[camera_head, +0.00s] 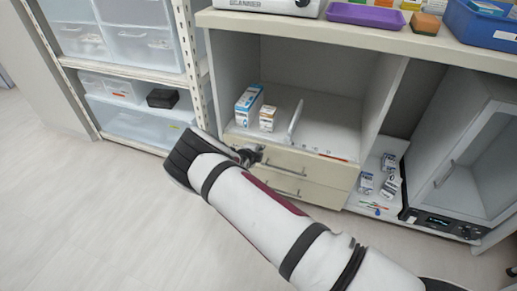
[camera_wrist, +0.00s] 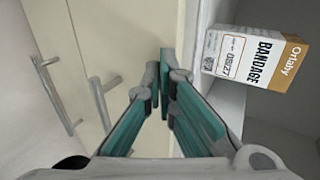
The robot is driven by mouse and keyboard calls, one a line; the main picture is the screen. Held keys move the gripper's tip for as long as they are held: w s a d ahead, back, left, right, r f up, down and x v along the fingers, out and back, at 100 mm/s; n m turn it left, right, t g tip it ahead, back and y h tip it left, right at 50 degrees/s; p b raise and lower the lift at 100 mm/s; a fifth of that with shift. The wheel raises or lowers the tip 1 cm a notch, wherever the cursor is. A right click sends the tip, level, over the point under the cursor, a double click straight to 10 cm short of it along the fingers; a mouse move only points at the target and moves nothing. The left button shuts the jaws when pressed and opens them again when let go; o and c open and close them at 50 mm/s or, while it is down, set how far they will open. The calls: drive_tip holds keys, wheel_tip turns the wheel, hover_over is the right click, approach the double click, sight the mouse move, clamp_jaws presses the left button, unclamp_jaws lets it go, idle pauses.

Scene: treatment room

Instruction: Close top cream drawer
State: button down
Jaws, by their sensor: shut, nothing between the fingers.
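The top cream drawer (camera_head: 310,168) is under the open shelf, with a metal bar handle that also shows in the wrist view (camera_wrist: 101,100). Its front looks flush or nearly flush with the cabinet; I cannot tell whether a small gap remains. The lower cream drawer (camera_head: 318,194) is beneath it, and its handle (camera_wrist: 52,92) is at the left of the wrist view. My gripper (camera_head: 256,154) is shut and empty, at the upper left part of the top drawer's front. In the wrist view the fingertips (camera_wrist: 166,70) overlap the drawer's upper edge; contact is unclear.
A bandage box (camera_wrist: 258,57) and a blue-white box (camera_head: 248,104) stand on the shelf above. A rack with clear bins (camera_head: 140,45) is at the left. A glass-fronted unit (camera_head: 470,160) and small boxes (camera_head: 366,183) are at the right. The floor (camera_head: 100,210) is clear.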

drive_tip(key=s+f+p+v, duration=0.1)
drive_tip(key=p+v, duration=0.4)
drive_tip(key=v, duration=0.8)
drive_tip(key=shift+a+f, duration=0.25)
drive_tip(key=shift+f, duration=0.1)
drive_tip(key=shift+w, duration=0.1)
